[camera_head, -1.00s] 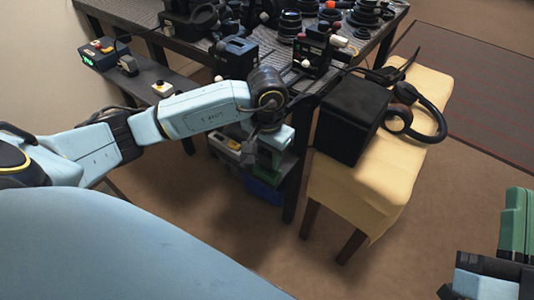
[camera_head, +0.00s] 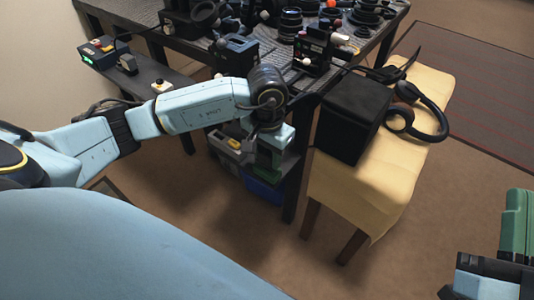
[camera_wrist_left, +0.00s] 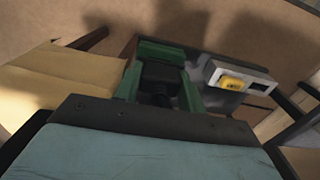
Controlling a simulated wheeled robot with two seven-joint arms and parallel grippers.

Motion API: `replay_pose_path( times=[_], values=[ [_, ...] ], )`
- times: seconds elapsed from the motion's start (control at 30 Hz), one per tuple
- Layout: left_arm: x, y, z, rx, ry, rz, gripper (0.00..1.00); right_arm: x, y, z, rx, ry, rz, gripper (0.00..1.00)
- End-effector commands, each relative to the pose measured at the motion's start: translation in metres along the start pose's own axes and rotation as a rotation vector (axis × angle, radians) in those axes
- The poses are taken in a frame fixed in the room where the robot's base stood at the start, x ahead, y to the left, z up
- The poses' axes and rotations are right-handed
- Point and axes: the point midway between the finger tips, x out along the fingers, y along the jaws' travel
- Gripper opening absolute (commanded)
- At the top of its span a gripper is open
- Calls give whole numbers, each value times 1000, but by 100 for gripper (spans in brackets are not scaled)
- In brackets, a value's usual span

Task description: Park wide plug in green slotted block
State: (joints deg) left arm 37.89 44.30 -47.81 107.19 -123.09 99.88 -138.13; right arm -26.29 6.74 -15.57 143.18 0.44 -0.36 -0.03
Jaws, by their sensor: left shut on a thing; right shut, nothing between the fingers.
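My left gripper (camera_head: 270,158) points down beside the table's front leg, over a low shelf. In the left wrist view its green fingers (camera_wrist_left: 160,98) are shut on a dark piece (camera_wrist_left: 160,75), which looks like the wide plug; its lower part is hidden. A green surface (camera_wrist_left: 160,48) shows just beyond the fingertips. It may be the green slotted block, but I cannot tell whether the plug is in a slot or touches it. My right gripper (camera_head: 516,215) is shut and empty at the right edge of the head view.
A grey block (camera_wrist_left: 240,78) with a yellow piece and a dark opening stands right of the fingers in the wrist view. A blue bin (camera_head: 264,190) is below. The yellow-draped stool (camera_head: 350,205) holds a black box (camera_head: 352,118) and headphones (camera_head: 430,120). The dark table (camera_head: 290,75) is crowded.

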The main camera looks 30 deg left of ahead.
Motion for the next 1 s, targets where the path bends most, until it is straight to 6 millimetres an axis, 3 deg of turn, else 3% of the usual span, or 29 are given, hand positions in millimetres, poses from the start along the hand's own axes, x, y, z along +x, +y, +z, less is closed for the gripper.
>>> replay_pose_path(
  times=[1.0],
  values=[
    [6,-1,0,0,1,0,12,-4,0,8,1,0,-1,0]
  ],
)
